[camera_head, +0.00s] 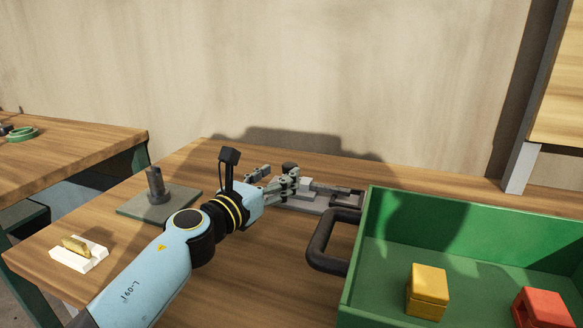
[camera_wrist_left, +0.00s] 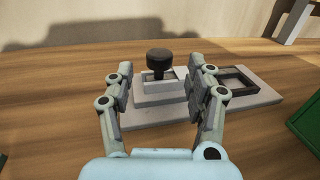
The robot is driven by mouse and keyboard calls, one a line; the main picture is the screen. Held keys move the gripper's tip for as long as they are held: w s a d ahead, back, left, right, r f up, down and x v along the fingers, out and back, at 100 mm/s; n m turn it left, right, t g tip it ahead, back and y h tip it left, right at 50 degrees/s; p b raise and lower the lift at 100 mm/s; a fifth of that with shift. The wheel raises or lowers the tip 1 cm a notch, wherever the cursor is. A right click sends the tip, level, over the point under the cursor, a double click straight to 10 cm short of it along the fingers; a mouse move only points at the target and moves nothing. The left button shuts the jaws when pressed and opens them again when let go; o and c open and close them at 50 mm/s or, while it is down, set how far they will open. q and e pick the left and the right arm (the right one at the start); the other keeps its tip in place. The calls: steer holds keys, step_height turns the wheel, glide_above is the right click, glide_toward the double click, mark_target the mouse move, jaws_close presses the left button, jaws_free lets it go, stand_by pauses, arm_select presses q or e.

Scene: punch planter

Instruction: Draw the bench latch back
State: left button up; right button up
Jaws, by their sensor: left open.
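The bench latch (camera_head: 328,190) is a grey metal plate with raised blocks and a bar, lying on the wooden bench beside the green crate. Its plate also shows in the left wrist view (camera_wrist_left: 258,99), with a dark rectangular frame (camera_wrist_left: 240,80) at the right end. A dark round knob (camera_wrist_left: 160,60) stands up from the latch. My left gripper (camera_wrist_left: 160,80) is open, with one finger to each side of the knob in that view. I see no contact with the knob. In the head view my left gripper (camera_head: 282,184) partly hides the latch. My right gripper is out of view.
A green crate (camera_head: 440,212) with a dark handle (camera_head: 318,246) stands right of the latch, holding a yellow block (camera_head: 428,291) and a red block (camera_head: 543,308). A dark post (camera_head: 157,186) on a plate and a white holder (camera_head: 79,256) with a brass piece stand left of my arm.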

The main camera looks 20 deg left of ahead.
mark_target(285, 171)
arm_select(q)
steer(key=x, duration=0.4)
steer(key=shift+w+f+b, duration=0.1)
steer(key=shift+w+b, duration=0.15)
steer(key=shift+b, duration=0.1)
steer(key=shift+w+d, duration=0.15)
steer(key=shift+w, duration=0.3)
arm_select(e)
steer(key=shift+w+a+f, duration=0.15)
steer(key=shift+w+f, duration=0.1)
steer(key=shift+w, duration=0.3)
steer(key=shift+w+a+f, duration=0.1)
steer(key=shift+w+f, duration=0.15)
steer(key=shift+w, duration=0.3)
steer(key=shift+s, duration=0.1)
arm_select(q)
steer(key=c, duration=0.5)
jaws_close()
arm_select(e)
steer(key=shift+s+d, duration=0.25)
arm_select(q)
steer(key=shift+f, duration=0.1)
